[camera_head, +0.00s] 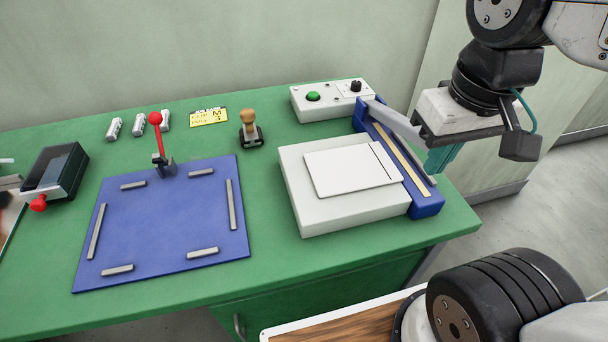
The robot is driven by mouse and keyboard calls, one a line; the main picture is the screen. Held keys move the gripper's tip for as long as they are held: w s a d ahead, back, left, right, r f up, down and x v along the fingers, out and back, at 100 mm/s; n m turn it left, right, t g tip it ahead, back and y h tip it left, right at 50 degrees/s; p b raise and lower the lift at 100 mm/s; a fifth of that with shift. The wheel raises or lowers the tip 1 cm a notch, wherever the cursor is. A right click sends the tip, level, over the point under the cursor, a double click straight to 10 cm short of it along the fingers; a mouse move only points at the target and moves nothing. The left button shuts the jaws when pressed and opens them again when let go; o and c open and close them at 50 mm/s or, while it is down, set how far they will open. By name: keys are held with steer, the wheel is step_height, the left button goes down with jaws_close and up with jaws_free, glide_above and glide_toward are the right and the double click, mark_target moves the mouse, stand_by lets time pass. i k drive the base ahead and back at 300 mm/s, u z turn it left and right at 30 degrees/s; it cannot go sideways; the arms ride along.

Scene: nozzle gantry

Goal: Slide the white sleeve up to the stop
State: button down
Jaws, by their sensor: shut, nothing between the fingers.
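A flat white sheet (345,172), the likely white sleeve, lies on top of a pale grey block (310,214) at the right of the table. A thin line crosses the sheet near its right edge. A blue rail (428,207) with a tan strip runs along the block's right side; I cannot tell which part is the stop. My gripper (439,160) has teal fingers and hangs at the right, beside the rail and apart from the sheet. It is shut and empty. A pale bar (395,122) slants over the rail's far end, near my gripper.
A control box (330,100) with a green button stands behind the block. A wooden-knobbed tool (249,130), a red-knobbed lever (158,142) and a blue mat (165,235) with metal bars lie to the left. A dark box (57,172) is at the far left.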

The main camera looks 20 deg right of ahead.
mark_target(337, 171)
steer(key=k, duration=1.15)
steer(key=u, duration=0.7)
steer(key=i, duration=1.05)
steer(key=z, duration=0.15)
